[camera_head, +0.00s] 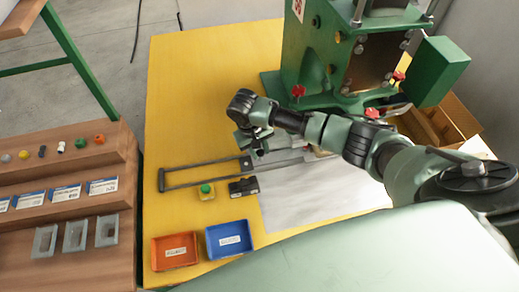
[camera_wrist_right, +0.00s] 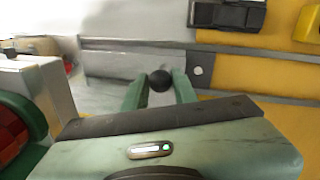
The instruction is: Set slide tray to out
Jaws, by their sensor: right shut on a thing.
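The slide tray (camera_head: 207,163) is a long grey metal rail frame. My right gripper (camera_head: 258,152) is over the rails' right part. In the right wrist view its two green fingers (camera_wrist_right: 160,92) are shut on a round black knob (camera_wrist_right: 160,81) in front of a grey metal plate. The tray's rail also shows behind the fingers in that view (camera_wrist_right: 265,52). My left gripper is in neither view.
The green machine (camera_head: 345,50) with red knobs stands at the back right. Red (camera_head: 175,260) and blue (camera_head: 248,246) bins sit at the front.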

